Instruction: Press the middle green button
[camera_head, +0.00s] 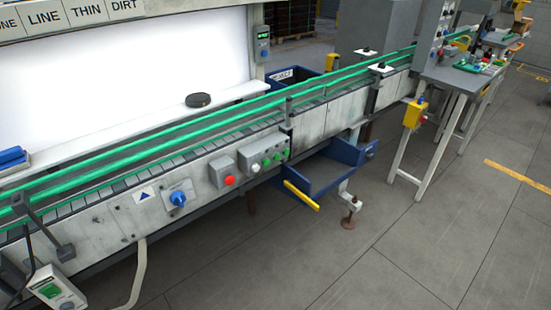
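A grey control box (262,145) is mounted on the side of the conveyor, near the centre of the view. Its face carries a white button (255,168) at the left and a row of three small green buttons to the right of it. The middle green button (276,157) sits between the left green button (266,162) and the right green button (285,152). Nothing covers the buttons. Neither of my grippers shows in the head view.
A box with a red button (229,180) and a blue rotary switch (178,198) sit left of the control box. A blue bin with a yellow handle (301,195) juts out below right. Green rails (150,150) run along the conveyor (110,222). The floor in front is clear.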

